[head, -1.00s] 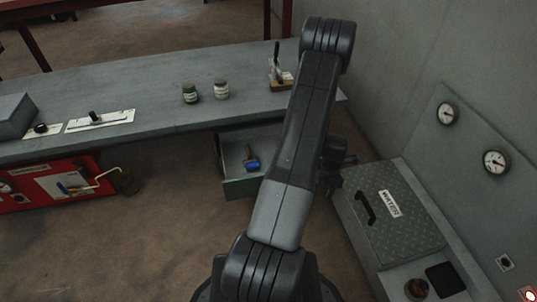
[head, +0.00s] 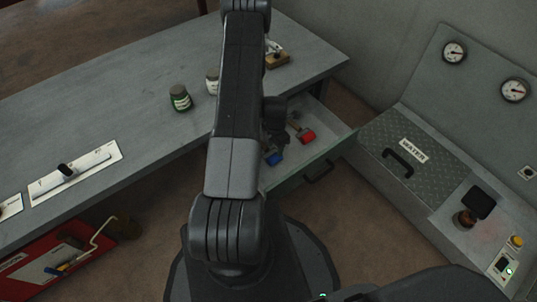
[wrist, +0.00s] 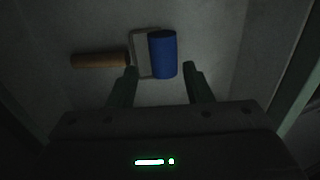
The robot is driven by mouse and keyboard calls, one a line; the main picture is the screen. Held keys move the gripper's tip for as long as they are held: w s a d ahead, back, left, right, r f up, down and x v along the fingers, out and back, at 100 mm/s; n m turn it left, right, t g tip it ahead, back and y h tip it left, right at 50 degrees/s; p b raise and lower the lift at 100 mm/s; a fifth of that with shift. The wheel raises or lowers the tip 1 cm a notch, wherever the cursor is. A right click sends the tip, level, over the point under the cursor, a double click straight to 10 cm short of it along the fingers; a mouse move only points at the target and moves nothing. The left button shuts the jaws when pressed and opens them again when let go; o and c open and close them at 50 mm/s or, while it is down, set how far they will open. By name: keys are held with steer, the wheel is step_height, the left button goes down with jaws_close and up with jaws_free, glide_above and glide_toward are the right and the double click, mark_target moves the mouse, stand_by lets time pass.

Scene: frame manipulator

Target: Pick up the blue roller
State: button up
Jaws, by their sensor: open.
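The blue roller (head: 275,158) lies in the open drawer (head: 330,145) under the bench, partly hidden by my arm in the head view. In the wrist view the blue roller (wrist: 163,54) lies ahead of my gripper (wrist: 160,76), with its light frame beside it and its wooden handle pointing left. The fingers are open, and the roller's blue end lies between and just beyond the fingertips. I cannot tell the height gap. In the head view the gripper is mostly hidden behind my arm.
A red roller (head: 305,136) lies in the drawer right of the blue one. Two jars, one green (head: 180,98) and one white (head: 212,82), stand on the bench (head: 120,90). A panel with a water hatch (head: 420,150) and gauges stands at right. A red box (head: 50,262) is lower left.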

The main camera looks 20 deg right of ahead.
mark_target(275, 156)
steer(key=shift+s+a+f+b, duration=0.15)
steer(key=shift+f+b, duration=0.45)
steer(key=shift+f, duration=1)
steer(key=shift+s+f+b, duration=0.15)
steer(key=shift+f+b, duration=0.4)
steer(key=shift+f, duration=1)
steer(key=shift+c, duration=0.4)
steer(key=c, duration=0.7)
